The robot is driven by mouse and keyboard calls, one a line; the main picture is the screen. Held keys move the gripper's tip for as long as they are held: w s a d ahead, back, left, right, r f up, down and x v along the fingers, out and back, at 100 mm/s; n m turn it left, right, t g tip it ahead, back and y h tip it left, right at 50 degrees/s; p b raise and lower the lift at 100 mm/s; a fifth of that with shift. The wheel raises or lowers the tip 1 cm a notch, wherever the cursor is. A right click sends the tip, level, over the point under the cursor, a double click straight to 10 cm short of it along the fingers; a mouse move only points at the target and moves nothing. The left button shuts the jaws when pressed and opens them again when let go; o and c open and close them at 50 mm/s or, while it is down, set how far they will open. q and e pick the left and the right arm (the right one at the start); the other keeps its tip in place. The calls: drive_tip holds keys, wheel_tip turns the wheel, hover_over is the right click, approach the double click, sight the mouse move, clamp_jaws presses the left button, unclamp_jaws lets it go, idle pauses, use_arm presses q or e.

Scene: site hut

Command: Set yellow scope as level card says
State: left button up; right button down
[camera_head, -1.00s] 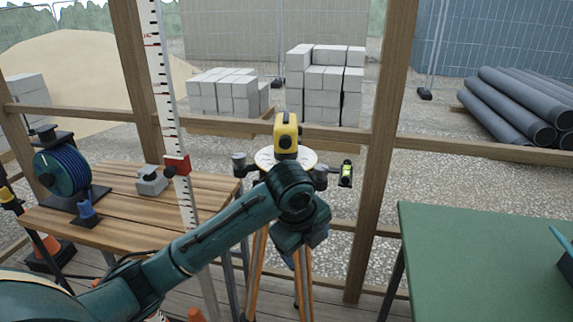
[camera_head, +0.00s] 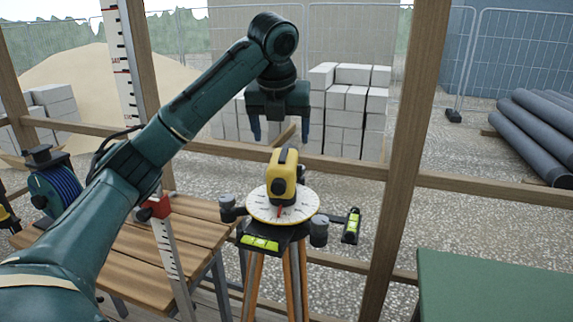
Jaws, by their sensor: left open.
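The yellow scope (camera_head: 284,178) stands upright on a white round dial (camera_head: 256,207) with marks around its rim and a red pointer below the scope. The dial sits on a dark tripod head with grey knobs (camera_head: 319,231). A green-yellow level vial (camera_head: 260,243) lies along the front, and another vial (camera_head: 352,226) is on the right arm. My left gripper (camera_head: 279,135) is open and empty, pointing down above and behind the scope in the picture, apart from it. No level card can be made out. My right gripper is out of view.
A red-and-white measuring staff (camera_head: 124,75) with a red clamp (camera_head: 154,207) stands left of the tripod. A wooden table (camera_head: 130,262) is at left with a blue reel (camera_head: 55,188). A green table (camera_head: 480,288) is at lower right. A wooden post (camera_head: 408,150) rises right of the tripod.

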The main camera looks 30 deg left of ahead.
sight(282, 156)
use_arm(q)
drive_tip(key=x, duration=1)
drive_tip(key=shift+a, duration=0.1)
drive_tip(key=shift+w+f, duration=0.25)
drive_tip(key=shift+f, duration=0.2)
drive_tip(key=c, duration=1.4)
drive_tip(key=shift+s+a, duration=0.1)
